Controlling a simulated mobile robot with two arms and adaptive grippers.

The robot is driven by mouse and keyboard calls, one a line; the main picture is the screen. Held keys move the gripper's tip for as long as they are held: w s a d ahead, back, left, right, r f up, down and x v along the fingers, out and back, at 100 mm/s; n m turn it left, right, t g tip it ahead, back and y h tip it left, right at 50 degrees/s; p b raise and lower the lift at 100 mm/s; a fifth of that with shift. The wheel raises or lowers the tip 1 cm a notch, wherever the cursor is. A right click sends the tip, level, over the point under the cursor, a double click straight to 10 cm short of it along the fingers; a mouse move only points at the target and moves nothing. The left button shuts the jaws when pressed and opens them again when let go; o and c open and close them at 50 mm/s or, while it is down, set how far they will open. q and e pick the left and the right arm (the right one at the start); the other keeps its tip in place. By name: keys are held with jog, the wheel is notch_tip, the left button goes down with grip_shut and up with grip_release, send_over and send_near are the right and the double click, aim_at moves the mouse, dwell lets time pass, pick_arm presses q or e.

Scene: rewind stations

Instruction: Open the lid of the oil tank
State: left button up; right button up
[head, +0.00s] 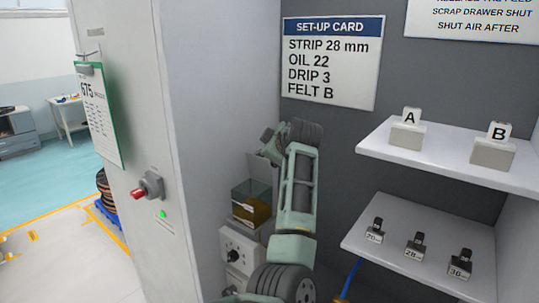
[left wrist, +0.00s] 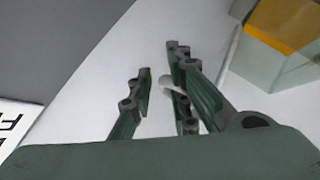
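The oil tank (head: 239,205) is a clear box with amber oil in its lower part, low against the pale cabinet side in the head view. A grey panel (head: 262,168), seemingly its lid, stands upright at the tank's back, partly hidden by my left arm. My left gripper (head: 268,143) is above the tank near that panel. The tank (left wrist: 262,62) shows there at upper right. My right gripper is not in view.
A white dial box (head: 238,245) sits below the tank. Right of my arm are an upper shelf (head: 450,160) with blocks A and B and a lower shelf (head: 400,240) with several small labelled pieces. A red-handled switch (head: 145,190) projects from the cabinet front.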

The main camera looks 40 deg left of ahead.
pick_arm(q)
jog(key=shift+f, duration=0.25)
jog(key=shift+d, duration=0.1)
jog(key=shift+s+d+r, duration=0.2)
jog(key=shift+d+r, duration=0.1)
jog(key=shift+d, duration=0.1)
jog(key=v, duration=1.1)
jog(key=shift+a+r, duration=0.15)
jog(key=shift+a, duration=0.05)
jog(key=shift+s, duration=0.1)
